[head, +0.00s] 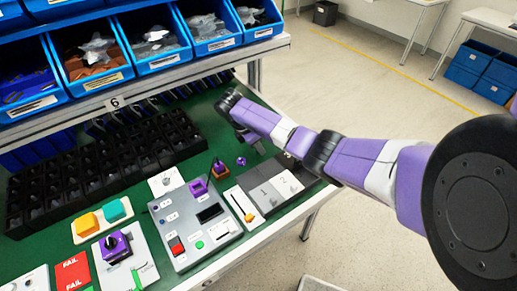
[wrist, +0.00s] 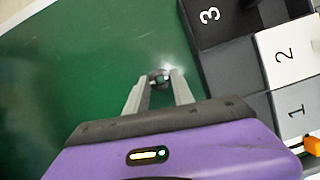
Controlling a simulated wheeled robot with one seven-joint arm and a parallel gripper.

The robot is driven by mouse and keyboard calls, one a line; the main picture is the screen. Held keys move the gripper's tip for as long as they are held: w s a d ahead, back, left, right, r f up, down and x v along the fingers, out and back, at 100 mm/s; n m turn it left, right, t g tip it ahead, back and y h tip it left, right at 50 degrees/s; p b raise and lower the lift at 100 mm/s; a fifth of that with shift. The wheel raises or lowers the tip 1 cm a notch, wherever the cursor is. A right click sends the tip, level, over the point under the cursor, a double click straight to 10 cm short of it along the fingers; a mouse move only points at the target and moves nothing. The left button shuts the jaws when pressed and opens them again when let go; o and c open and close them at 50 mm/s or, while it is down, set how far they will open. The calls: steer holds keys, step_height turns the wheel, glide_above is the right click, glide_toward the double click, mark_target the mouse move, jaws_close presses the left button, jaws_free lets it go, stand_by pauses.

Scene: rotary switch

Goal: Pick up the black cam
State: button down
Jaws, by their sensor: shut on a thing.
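The black cam (wrist: 158,76) shows in the wrist view as a small dark, rounded piece between the fingertips. My gripper (wrist: 160,84) is shut on it, with the green table surface (wrist: 110,55) behind. I cannot tell whether the cam touches the table. In the head view my gripper (head: 258,149) is low over the far right part of the table, and the cam cannot be made out there.
A grey and white numbered tray (wrist: 222,62) lies just right of my gripper in the wrist view. In the head view, a purple knob (head: 241,161), a control box (head: 196,225) and black bins (head: 100,165) stand left of the gripper. Blue bins (head: 155,40) hang above.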

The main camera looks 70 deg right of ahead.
step_height(320, 180, up, 19)
steer(key=p, duration=0.5)
steer(key=shift+f+p, duration=0.15)
steer(key=shift+p, duration=0.15)
